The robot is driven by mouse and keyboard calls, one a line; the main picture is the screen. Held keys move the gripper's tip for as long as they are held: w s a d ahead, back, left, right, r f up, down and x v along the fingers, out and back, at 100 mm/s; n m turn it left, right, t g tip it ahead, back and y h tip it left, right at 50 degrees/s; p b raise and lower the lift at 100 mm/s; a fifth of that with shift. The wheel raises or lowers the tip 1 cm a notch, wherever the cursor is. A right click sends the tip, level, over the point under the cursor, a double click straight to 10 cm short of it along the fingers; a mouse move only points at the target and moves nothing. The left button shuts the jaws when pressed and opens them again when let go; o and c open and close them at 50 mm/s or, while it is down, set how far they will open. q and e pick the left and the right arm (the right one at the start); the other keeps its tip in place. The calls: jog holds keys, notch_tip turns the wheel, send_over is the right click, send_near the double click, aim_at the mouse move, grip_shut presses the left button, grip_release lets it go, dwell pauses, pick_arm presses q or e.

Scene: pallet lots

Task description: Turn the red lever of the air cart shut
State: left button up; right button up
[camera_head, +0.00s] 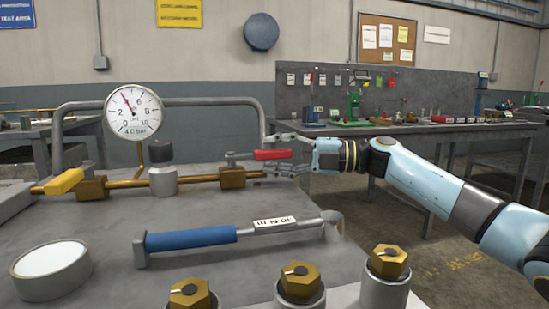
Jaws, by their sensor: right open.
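The red lever (273,155) sits at the right end of the brass pipe (205,181) on the air cart (95,225). My right gripper (282,154) is open, with its fingers reaching left from the wrist. One finger shows above the red lever and the other below it, so the lever appears between them. I cannot tell whether the fingers touch it. A round pressure gauge (133,111) marked 4.0 bar stands on the pipe at the left. A yellow lever (64,181) is at the pipe's left end. My left gripper is not in view.
A blue-handled tool (191,238) lies across the cart top. Several brass knobs (300,280) stand along the near edge. A round white-topped cup (51,268) is front left. A grey tube rail (205,102) runs behind the pipe. A workbench (410,128) stands behind my right arm.

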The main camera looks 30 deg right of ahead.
jog(key=shift+w+a, duration=0.1)
jog(key=shift+a, duration=0.05)
jog(key=shift+c, duration=0.5)
grip_shut()
